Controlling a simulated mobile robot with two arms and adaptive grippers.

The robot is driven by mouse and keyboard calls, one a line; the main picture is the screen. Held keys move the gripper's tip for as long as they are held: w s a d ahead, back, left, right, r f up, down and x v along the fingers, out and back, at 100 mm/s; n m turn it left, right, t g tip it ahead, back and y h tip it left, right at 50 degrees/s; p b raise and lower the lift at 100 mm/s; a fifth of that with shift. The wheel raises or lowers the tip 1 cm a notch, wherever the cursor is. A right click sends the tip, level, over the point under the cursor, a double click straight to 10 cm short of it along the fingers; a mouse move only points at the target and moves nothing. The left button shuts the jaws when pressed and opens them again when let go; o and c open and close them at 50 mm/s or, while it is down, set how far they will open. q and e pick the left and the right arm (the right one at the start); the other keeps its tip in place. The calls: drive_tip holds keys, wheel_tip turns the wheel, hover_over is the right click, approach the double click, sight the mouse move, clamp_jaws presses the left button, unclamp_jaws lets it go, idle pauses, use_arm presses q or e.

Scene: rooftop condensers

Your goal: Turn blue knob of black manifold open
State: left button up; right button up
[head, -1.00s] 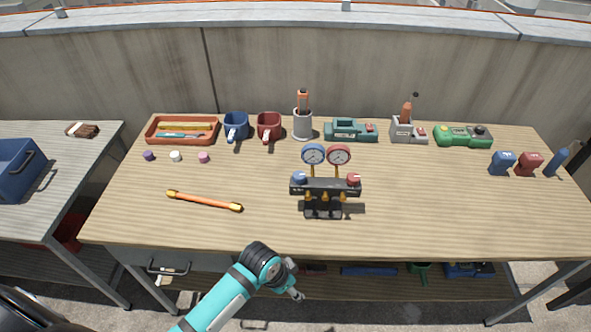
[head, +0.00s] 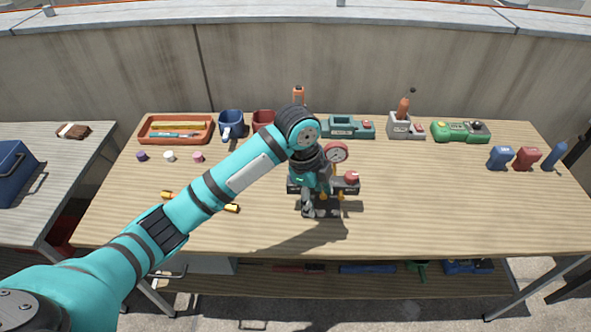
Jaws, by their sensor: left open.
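The black manifold (head: 346,186) stands on the workbench, near its middle. Its red gauge (head: 336,152) and red knob (head: 351,177) show on the right side. My left arm reaches in from the left across the bench, and its gripper (head: 311,198) is at the manifold's left side, pointing down and open. The gripper and wrist cover the blue knob and the blue gauge, so I cannot tell whether the fingers are around the knob or touching it. My right gripper is not in view.
An orange tray (head: 152,140), a blue mug (head: 231,122), a red mug (head: 262,118) and chargers line the back. Blue (head: 500,157) and red (head: 526,158) items stand at right. The bench's front right is clear.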

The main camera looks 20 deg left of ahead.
use_arm(q)
drive_tip(key=w+a+r+m+y, duration=0.1)
drive_tip(key=w+a+r+m, duration=0.25)
drive_tip(key=r, duration=0.45)
drive_tip(key=w+a+r+m+y, duration=0.1)
drive_tip(key=w+a+r+m, duration=0.2)
drive_tip(key=r, duration=0.6)
drive_tip(key=shift+n+g, duration=0.3)
drive_tip(key=shift+n, duration=0.35)
drive_tip(key=f, duration=0.8)
drive_tip(key=f+p, duration=0.1)
drive_tip(key=f, duration=0.8)
drive_tip(key=shift+w+a+f+p, duration=0.1)
drive_tip(key=shift+a+f+p, duration=0.1)
drive_tip(key=shift+p, duration=0.1)
drive_tip(key=shift+c, duration=0.4)
